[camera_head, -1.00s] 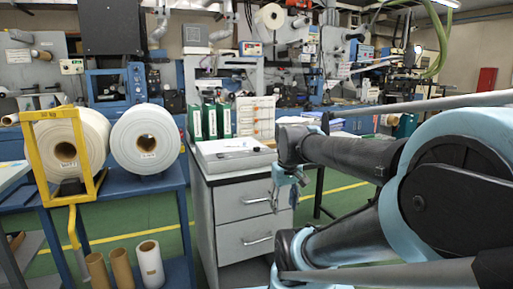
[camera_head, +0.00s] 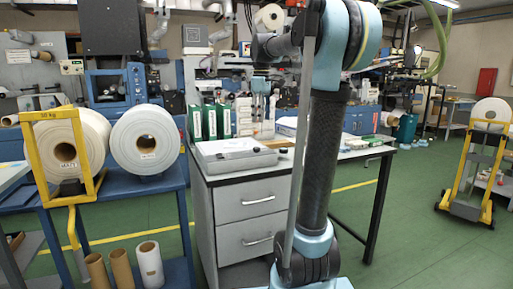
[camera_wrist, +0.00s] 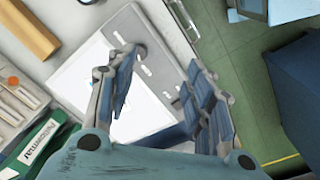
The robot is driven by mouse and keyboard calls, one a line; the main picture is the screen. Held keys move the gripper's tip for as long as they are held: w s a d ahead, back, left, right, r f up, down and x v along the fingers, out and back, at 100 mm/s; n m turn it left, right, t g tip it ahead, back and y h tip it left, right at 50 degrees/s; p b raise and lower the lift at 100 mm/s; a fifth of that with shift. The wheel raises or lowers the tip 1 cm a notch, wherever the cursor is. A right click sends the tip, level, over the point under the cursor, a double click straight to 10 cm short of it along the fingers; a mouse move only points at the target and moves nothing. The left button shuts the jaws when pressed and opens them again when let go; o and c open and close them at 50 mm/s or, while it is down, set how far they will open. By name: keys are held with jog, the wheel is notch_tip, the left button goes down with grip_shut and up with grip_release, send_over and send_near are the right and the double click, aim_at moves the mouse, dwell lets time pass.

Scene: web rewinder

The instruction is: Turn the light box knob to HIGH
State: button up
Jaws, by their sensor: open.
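The light box (camera_head: 232,158), a flat grey box with a pale top, lies on the grey drawer desk. In the wrist view its white panel and grey border (camera_wrist: 160,52) lie beneath my gripper (camera_wrist: 163,68). A small dark round shape (camera_wrist: 140,49), possibly the knob, shows by the left fingertip; its setting cannot be read. My gripper (camera_head: 261,104) is open, fingers pointing down, above and behind the box in the head view. Nothing shows between the fingers. I cannot tell whether a fingertip touches the knob.
Green binders (camera_head: 210,121) stand behind the box; one label shows in the wrist view (camera_wrist: 40,145). A brown bar (camera_wrist: 28,30) lies beside the box. Large white rolls (camera_head: 146,139) and a yellow frame (camera_head: 99,190) are at left. Green floor (camera_head: 400,215) is open at right.

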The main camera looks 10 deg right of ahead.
notch_tip(320, 180, up, 2)
jog(key=r+n, duration=0.1)
jog(key=n, duration=0.1)
send_over(257, 150)
jog(key=w, duration=0.1)
jog(key=f, duration=1.7)
jog(key=shift+w+f, duration=0.35)
jog(key=c, duration=1.1)
